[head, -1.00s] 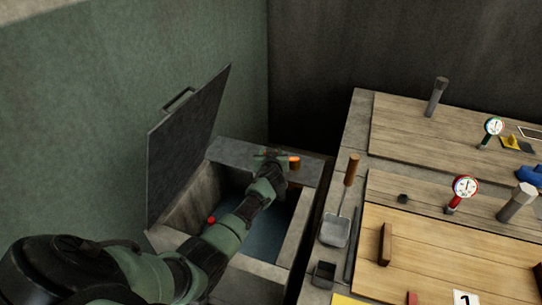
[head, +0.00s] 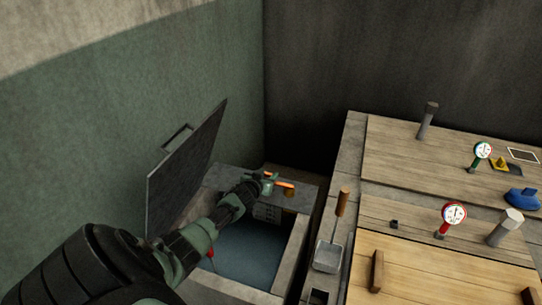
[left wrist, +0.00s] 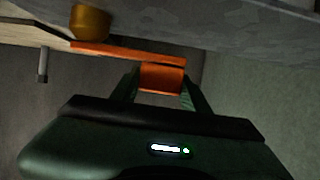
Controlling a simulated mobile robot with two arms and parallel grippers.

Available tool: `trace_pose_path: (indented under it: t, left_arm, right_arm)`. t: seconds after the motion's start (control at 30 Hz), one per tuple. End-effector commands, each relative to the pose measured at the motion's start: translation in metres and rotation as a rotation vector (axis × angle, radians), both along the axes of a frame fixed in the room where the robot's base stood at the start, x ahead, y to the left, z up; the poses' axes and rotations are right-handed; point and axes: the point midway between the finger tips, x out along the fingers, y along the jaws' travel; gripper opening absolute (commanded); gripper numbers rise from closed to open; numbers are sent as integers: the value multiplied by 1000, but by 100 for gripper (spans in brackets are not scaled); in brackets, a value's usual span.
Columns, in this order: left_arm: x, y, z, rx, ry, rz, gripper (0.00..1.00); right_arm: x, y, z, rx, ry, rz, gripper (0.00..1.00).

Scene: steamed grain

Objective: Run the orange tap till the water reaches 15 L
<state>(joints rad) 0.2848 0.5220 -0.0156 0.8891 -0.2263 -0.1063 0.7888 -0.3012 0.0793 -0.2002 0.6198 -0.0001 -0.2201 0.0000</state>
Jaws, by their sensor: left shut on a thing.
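The orange tap (head: 284,184) has a lever on a brass-coloured body (head: 290,193) at the back rim of the open stone tank (head: 293,245). My left gripper (head: 268,178) is shut on the free end of the orange lever. In the left wrist view, the orange end (left wrist: 162,78) sits between both fingers, and the brass body (left wrist: 90,22) is at the upper left. Grey-blue water (head: 245,250) lies in the tank. A pale marked plate (head: 267,212) shows on the back inner wall; its marks are too small to read. My right gripper is out of view.
The tank's dark lid (head: 185,165) stands open at the left. A red float-like piece (head: 210,252) is partly hidden by my arm. At the right, a stone counter holds a scoop (head: 328,256), a red gauge (head: 454,215) and a green gauge (head: 482,150).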

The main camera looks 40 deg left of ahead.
Motion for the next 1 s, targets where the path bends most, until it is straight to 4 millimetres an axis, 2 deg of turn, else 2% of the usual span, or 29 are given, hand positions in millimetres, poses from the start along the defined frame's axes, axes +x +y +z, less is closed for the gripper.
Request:
trace_pose_path:
  t: [0.17,0.2,0.23,0.27,0.67,1.0]
  left_arm:
    - [1,0,1,4,-1,-2,0]
    - [1,0,1,5,0,-3,56]
    - [1,0,1,4,-1,-2,65]
    - [1,0,1,4,-1,-2,67]
    - [-4,-2,2,3,0,-2,67]
    - [-42,-18,19,2,1,-3,67]
  right_arm:
    - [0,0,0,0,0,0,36]
    - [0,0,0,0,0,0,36]
    - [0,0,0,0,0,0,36]
    - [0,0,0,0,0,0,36]
    - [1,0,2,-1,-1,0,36]
    - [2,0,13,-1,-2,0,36]
